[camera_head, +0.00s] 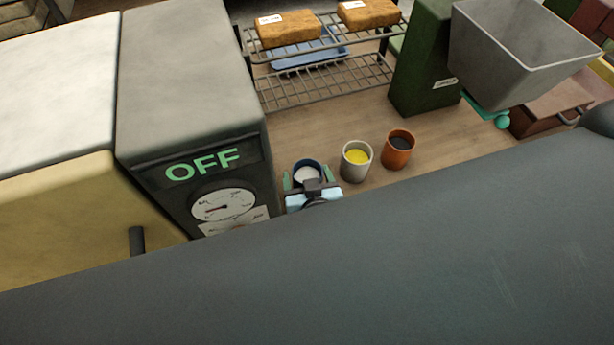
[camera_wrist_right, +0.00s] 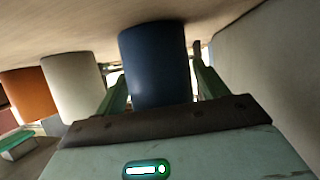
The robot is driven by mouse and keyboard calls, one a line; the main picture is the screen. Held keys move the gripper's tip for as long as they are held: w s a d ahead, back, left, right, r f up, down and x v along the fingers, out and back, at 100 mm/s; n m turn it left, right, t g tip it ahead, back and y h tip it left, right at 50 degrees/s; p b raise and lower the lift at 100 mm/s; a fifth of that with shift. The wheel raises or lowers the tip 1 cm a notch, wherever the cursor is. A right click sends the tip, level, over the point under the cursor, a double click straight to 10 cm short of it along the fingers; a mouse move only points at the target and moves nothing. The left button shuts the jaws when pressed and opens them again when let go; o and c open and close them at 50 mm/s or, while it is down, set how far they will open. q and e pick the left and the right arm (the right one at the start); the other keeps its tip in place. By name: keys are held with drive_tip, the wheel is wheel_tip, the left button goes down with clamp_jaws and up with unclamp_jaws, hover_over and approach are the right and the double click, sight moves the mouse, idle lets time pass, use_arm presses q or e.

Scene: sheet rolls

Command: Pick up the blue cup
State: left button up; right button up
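The blue cup (camera_head: 308,164) stands upright on the wooden counter beside the grey machine marked OFF, with something white inside. My right gripper (camera_head: 307,180) is at the cup, one green finger on each side of it. In the right wrist view the blue cup (camera_wrist_right: 156,65) fills the space between the spread fingers (camera_wrist_right: 158,88). The fingers look slightly apart from its sides, though contact is hard to judge. My left gripper is not in view.
A white cup (camera_head: 347,168) with yellow contents and an orange cup (camera_head: 396,158) with dark contents stand to the right. The OFF machine (camera_head: 190,80) is close on the left. A wire rack (camera_head: 325,85) with loaves stands behind. A grey hopper (camera_head: 510,55) is at the right.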

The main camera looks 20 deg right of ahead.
drive_tip(key=shift+w, duration=0.1)
drive_tip(key=c, duration=0.8)
drive_tip(key=shift+o, duration=0.2)
drive_tip(key=shift+d+r, duration=0.15)
